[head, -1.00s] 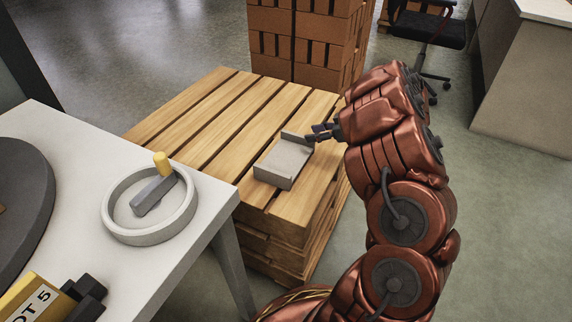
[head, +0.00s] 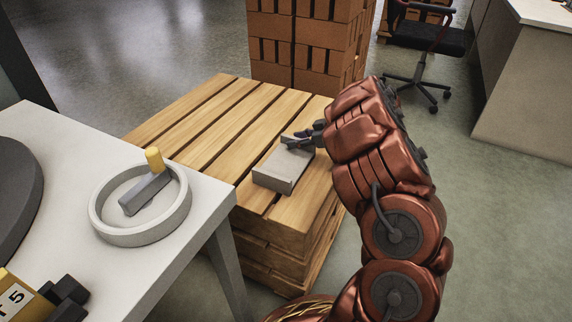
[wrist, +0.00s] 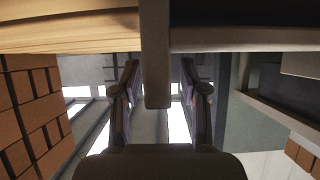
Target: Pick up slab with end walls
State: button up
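The slab with end walls (head: 284,169) is a light grey piece with a raised wall at its ends. It lies on the wooden pallet's near right part (head: 262,125). My gripper (head: 299,141) is at the slab's far right end, over the far end wall, which it partly hides. In the wrist view, my gripper's two dark fingers (wrist: 159,80) stand apart. A grey wall of the slab (wrist: 156,55) reaches down between them, with gaps visible on both sides. The gripper looks open around this wall, not pressed on it.
A white table (head: 75,150) at left holds a grey ring (head: 112,235) with a yellow-tipped block (head: 146,195). Brick stacks (head: 305,45) stand behind the pallet. An office chair (head: 425,45) and counter (head: 525,90) are at right. The pallet's left part is clear.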

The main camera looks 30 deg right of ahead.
grip_shut()
jog(key=shift+r, duration=0.1)
dwell(0.7)
